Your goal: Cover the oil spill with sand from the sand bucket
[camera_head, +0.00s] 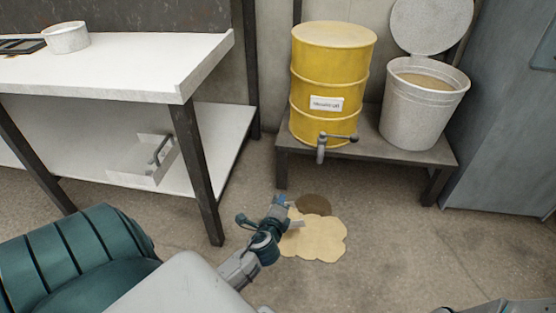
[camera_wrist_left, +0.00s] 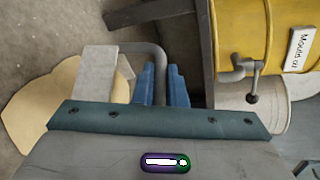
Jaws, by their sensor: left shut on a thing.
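A dark brown oil spill (camera_head: 314,204) shows on the floor in front of the low bench. A pale sand patch (camera_head: 322,241) covers its near side, leaving a dark part bare at the far edge. My left gripper (camera_head: 282,206) is low over the spill area. In the left wrist view its blue fingers (camera_wrist_left: 162,86) are shut on the grey bent handle of a pale scoop (camera_wrist_left: 96,70). The scoop's inside is not clear to see. The sand bucket (camera_head: 422,110) stands on the bench at right with its lid up and sand inside.
A yellow drum (camera_head: 331,75) with a tap stands left of the bucket on the bench (camera_head: 368,148). A white worktable (camera_head: 110,70) with dark legs is at left, with a tray (camera_head: 140,160) on its lower shelf. A grey cabinet (camera_head: 505,120) is at right. Floor right of the patch is clear.

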